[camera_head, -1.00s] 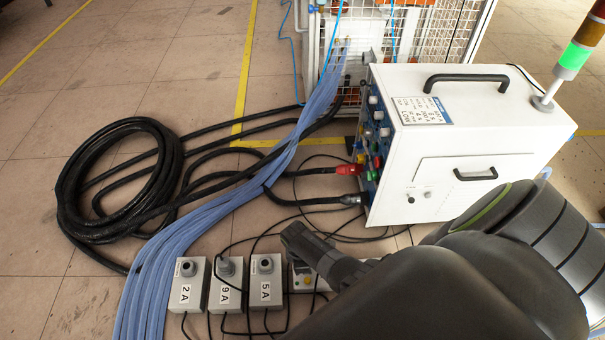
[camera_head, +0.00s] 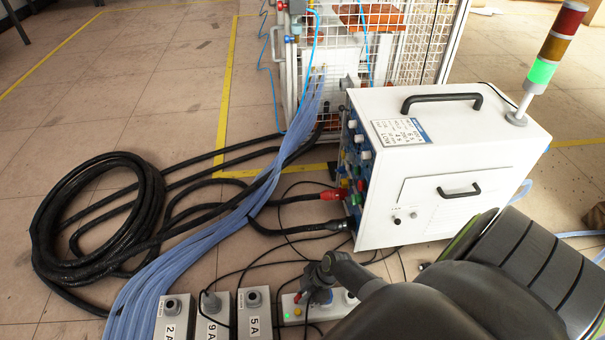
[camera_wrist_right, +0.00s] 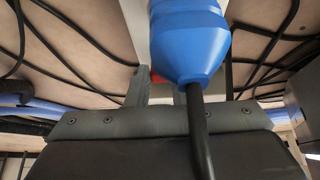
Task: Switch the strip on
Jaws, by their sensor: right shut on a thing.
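The white power strip (camera_head: 343,301) lies on the floor right of the grey boxes, partly covered by my right gripper (camera_head: 309,287). A small green light and a yellow spot show at its left end, with a bit of red above them. In the right wrist view a blue plug (camera_wrist_right: 187,38) with a black cable stands in front of the white strip (camera_wrist_right: 135,18). Behind it, my right fingers are close together around a small red piece (camera_wrist_right: 158,76), seemingly the strip's switch. The plug hides part of the right finger. My left gripper is not in view.
Grey boxes marked 2 A (camera_head: 173,318), 9 A (camera_head: 212,320) and 5 A (camera_head: 254,318) stand left of the strip. The white heater cabinet (camera_head: 440,160) stands behind it. Black cables and blue hoses (camera_head: 215,235) cross the floor.

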